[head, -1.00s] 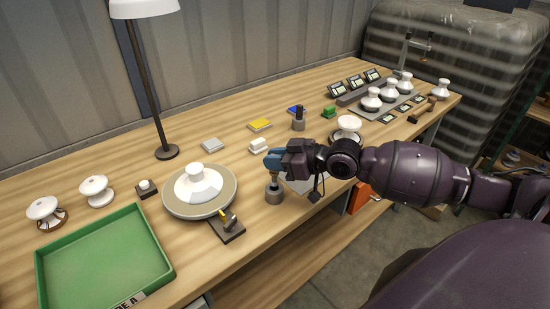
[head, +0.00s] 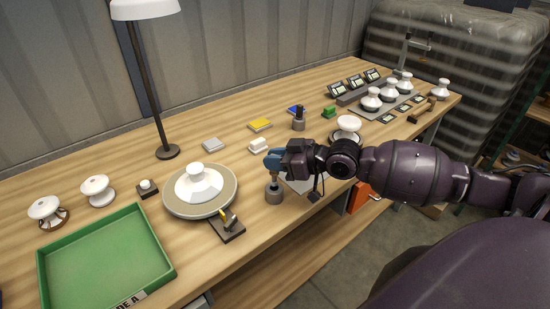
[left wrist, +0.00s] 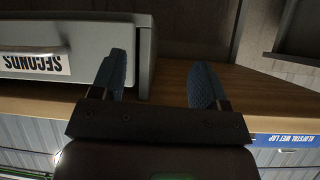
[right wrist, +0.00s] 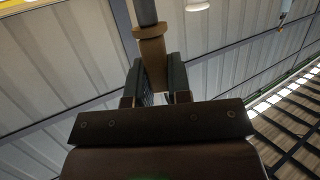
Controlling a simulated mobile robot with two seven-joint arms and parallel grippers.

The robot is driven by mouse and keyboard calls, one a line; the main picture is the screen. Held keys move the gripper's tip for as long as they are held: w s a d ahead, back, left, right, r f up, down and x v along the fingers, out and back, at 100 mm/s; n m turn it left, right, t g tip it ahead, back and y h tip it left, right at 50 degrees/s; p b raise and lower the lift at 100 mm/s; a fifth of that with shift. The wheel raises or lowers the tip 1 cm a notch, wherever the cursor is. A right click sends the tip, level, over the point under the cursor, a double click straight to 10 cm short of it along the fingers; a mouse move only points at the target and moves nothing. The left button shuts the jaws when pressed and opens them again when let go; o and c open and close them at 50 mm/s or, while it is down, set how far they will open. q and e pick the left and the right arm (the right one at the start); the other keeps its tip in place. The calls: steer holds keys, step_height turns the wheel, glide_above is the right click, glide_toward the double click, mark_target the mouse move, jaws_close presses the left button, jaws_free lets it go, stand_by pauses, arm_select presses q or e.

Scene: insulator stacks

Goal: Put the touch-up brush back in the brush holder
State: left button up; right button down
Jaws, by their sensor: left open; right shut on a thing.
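My right gripper (head: 272,161) comes in from the right over the bench and is shut on the touch-up brush (head: 275,177). In the right wrist view the brush's tan handle (right wrist: 152,58) stands between the fingers, with a grey part beyond it. The brush holder (head: 274,195), a short grey cylinder, stands on the bench directly under the gripper. The brush's lower end meets the holder's top in the head view; how deep it sits is hidden. My left gripper (left wrist: 155,88) is open and empty in its wrist view, near a grey drawer box (left wrist: 75,50) marked SECONDS.
A round turntable (head: 228,198) with a white insulator stands left of the holder, with a small dark stand (head: 232,233) in front. A green tray (head: 165,268) lies at the front left.

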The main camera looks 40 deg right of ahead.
mark_target(275, 173)
stand_by(0.7)
steer(key=shift+f, duration=0.7)
steer(key=shift+f+b, duration=0.85)
steer(key=shift+f, duration=0.25)
steer(key=shift+f, duration=0.25)
steer(key=shift+f, duration=0.25)
steer(key=shift+f+b, duration=0.3)
steer(key=shift+b, duration=0.15)
steer(key=c, duration=1)
jaws_free()
